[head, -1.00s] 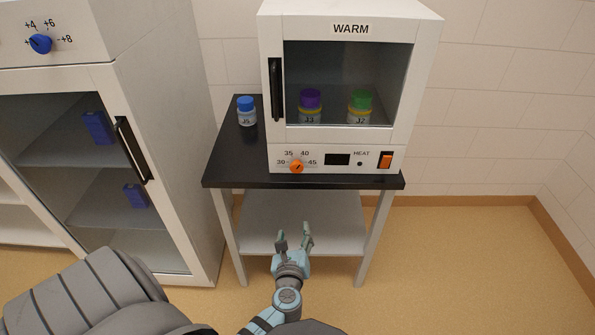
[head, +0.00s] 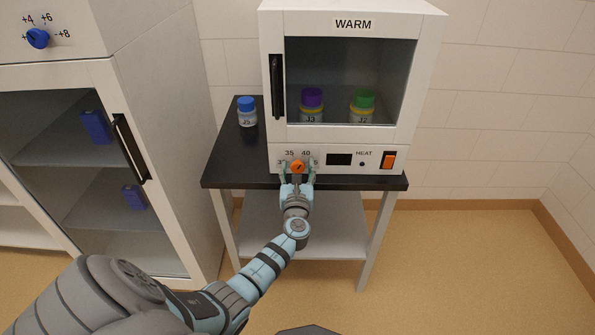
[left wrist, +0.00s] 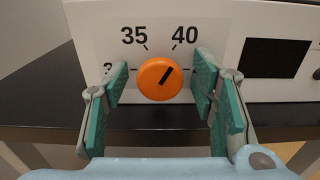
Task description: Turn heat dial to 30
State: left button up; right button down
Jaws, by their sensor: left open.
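The orange heat dial (head: 298,167) is on the lower front panel of the white WARM cabinet (head: 425,60). In the left wrist view the dial (left wrist: 160,79) fills the middle, and its dark pointer line slants up and right, towards the 40 mark. The labels 35 and 40 show above it; the outer labels are mostly hidden by my fingers. My left gripper (head: 298,176) is open, with one finger on each side of the dial. In the left wrist view a gap shows between the dial and both fingers (left wrist: 161,95). My right gripper is not in view.
A dark display (head: 339,160) and an orange switch (head: 389,160) sit right of the dial. Jars with purple (head: 312,98) and green (head: 363,99) lids stand behind the cabinet's glass. A blue-lidded jar (head: 247,112) stands on the black table (head: 228,160). A fridge (head: 150,80) stands left.

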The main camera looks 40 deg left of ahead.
pick_arm(q)
jog(key=c, duration=1.1)
